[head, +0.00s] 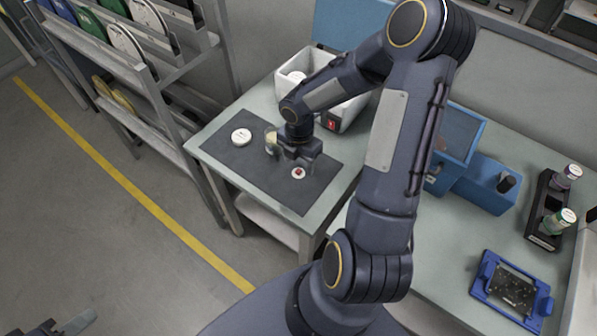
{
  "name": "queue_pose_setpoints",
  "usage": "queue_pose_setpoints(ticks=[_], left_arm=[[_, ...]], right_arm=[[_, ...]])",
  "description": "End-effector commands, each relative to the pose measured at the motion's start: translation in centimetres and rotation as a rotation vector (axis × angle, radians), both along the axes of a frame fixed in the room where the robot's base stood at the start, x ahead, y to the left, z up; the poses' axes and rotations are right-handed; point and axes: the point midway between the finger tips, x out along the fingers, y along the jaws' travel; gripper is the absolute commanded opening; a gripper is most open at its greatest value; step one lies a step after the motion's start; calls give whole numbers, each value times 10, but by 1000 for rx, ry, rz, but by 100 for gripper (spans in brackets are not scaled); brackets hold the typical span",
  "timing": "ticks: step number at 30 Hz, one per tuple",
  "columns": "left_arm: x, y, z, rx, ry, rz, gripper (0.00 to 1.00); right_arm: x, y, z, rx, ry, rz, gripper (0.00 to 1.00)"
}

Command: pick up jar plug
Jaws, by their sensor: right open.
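A small round white piece with a red centre (298,173), which looks like the jar plug, lies on the dark mat (235,165). My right gripper (300,163) is open just behind and above it, pointing down. The picture is too small to tell whether the fingers touch the piece. A clear jar (271,142) with pale contents stands beside the gripper on its left, partly hidden by it. A white round lid (241,136) lies flat further left on the mat. A grey part at the bottom left corner looks like my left gripper (75,322); its jaws are unclear.
A white bin (345,113) stands behind the mat, partly hidden by my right arm. Blue boxes (485,185), a black holder with bottles (548,210) and a blue tray (510,290) stand on the right bench. A spool rack (150,75) stands left. The mat's left front is clear.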

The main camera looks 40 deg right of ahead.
Motion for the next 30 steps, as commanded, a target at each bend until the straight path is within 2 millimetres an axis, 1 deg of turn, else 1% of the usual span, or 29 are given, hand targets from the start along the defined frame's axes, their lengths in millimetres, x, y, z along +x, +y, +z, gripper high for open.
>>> queue_pose_setpoints(ticks=[1, 3, 6, 9, 14, 17, 28, 30], left_arm=[[0, 0, 0, 0, 0, 0, 36], [0, 0, -2, 0, 0, 0, 36], [0, 0, -2, 0, 0, 0, 36], [0, 0, -2, 0, 0, 0, 36], [0, 0, -2, 0, 0, 0, 36], [0, 0, -2, 0, 0, 0, 36], [0, 0, -2, 0, 0, 0, 36], [0, 0, -2, 0, 0, 0, 36]], right_arm=[[1, 2, -10, 2, 4, 2, 61], [1, 1, -20, 1, 3, 0, 61], [2, 1, -29, 1, 1, -1, 61], [2, 1, -32, 0, 0, -2, 61], [2, 1, -32, 0, 0, -2, 61], [2, 1, -31, 0, 0, -3, 50], [2, 1, -31, 0, 0, -3, 2], [1, 1, -32, 0, 1, -3, 0]])
